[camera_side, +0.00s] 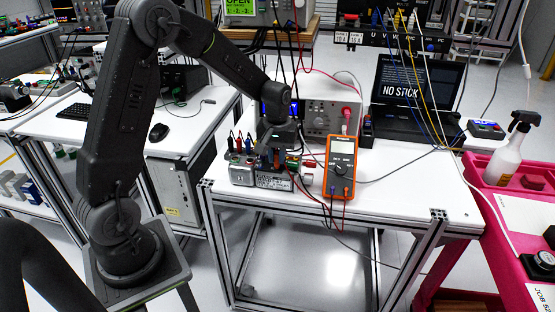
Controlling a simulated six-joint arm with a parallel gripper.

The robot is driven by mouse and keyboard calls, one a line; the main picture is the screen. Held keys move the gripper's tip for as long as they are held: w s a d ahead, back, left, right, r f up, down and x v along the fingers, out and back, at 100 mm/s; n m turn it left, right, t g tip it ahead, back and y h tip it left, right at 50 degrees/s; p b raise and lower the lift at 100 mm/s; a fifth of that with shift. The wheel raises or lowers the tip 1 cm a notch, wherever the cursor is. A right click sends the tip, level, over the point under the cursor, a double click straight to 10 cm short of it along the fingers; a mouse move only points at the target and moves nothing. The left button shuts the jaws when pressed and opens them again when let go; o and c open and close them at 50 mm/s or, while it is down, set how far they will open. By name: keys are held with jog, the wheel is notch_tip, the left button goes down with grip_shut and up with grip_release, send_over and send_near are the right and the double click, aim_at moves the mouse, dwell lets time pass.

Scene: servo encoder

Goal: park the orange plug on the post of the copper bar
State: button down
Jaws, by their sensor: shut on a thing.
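My gripper (277,153) is at the top of the grey servo encoder unit (270,182) on the white table. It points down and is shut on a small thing. The jaws and the small size hide what that thing is, and I cannot make out the orange plug for certain. Several small red, blue and dark plugs (238,143) with leads stand on the left part of the unit. Green and reddish parts show on its right part, close beside my gripper. I cannot make out the copper bar or its post at this size.
An orange multimeter (341,167) stands right of the unit, with red and dark leads hanging over the table's front edge. A grey bench instrument (331,114) is behind. A laptop (414,90) stands at the back right. The white table's right part (425,185) is clear.

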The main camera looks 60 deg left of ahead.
jog(key=shift+r, duration=0.2)
jog(key=shift+r, duration=2.35)
jog(key=shift+w, duration=0.1)
send_over(296, 156)
notch_tip(296, 156, down, 3)
jog(key=shift+a+f, duration=0.1)
jog(key=shift+f, duration=3.6)
jog(key=shift+f, duration=0.2)
